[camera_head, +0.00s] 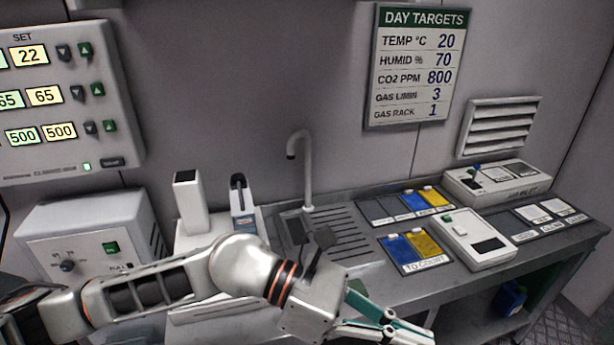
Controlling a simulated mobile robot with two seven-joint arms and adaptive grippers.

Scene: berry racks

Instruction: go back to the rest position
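My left arm reaches in from the lower left, across the front of the bench (345,270). Its gripper (405,328) is low in the picture, in front of the bench, pointing right. Teal pads show on its fingers. The fingers are seen at a slant, so I cannot tell whether they are open or shut, and no held object shows. My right gripper is not in view.
A tap (305,180) and white dispenser (190,200) stand behind my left arm. Blue and yellow cards lie on the "TO COUNT" mat (413,265), beside a white device (470,240). A control panel (65,105) and target board (417,65) hang on the wall.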

